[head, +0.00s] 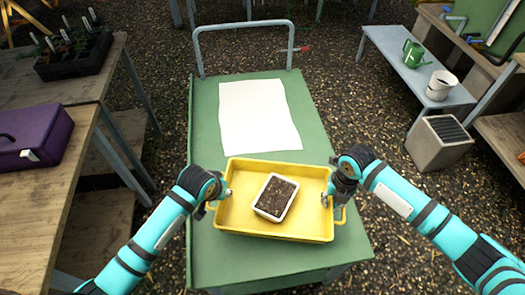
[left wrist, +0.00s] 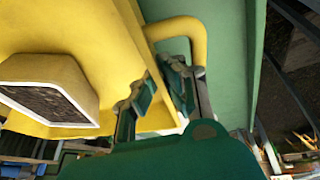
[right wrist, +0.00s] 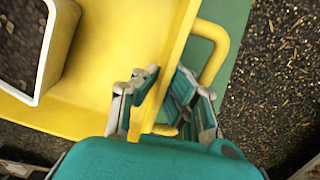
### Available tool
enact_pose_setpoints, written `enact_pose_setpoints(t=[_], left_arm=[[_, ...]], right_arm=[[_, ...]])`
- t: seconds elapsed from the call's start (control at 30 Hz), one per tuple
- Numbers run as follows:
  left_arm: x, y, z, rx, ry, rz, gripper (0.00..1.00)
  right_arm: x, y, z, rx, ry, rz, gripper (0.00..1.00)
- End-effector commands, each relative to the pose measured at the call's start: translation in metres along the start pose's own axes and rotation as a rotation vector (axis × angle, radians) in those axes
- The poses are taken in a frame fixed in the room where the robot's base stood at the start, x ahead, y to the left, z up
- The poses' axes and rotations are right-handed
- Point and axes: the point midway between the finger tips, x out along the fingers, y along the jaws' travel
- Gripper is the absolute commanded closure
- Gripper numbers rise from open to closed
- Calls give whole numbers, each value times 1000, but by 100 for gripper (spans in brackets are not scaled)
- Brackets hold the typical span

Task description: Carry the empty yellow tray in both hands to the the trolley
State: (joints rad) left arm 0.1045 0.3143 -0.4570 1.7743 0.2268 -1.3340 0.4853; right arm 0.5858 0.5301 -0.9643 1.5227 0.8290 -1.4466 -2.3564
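The yellow tray (head: 235,220) is level over the near end of the green trolley top (head: 205,120). I cannot tell whether it touches the top. It is not empty: a white pot of dark soil (head: 274,197) stands in its middle. The pot also shows in the left wrist view (left wrist: 80,75) and the right wrist view (right wrist: 42,60). My left gripper (head: 222,192) is shut on the tray's left wall, one finger inside and one between wall and handle (left wrist: 190,30). My right gripper (head: 333,195) is shut likewise on the right wall, beside that handle (right wrist: 218,60).
A white sheet (head: 258,115) lies on the trolley beyond the tray, near the push bar (head: 240,25). Wooden benches with a purple case (head: 35,138) and seedling tray (head: 75,60) stand left. A bench with a green watering can (head: 413,54) and pot (head: 441,85) stands right.

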Motion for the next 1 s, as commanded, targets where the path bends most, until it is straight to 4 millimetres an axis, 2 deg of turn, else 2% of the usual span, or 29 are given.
enact_pose_setpoints(t=[0.27, 0.83, 1.0], left_arm=[[10, -4, 3, -1, 1, -6, 100], [48, -7, 19, 0, 1, -7, 100], [44, -7, 18, 0, 0, -6, 76]], right_arm=[[10, -4, 1, 3, -1, -5, 100], [52, -7, 1, 3, -1, -5, 100], [47, -6, 0, 3, 0, -5, 76]])
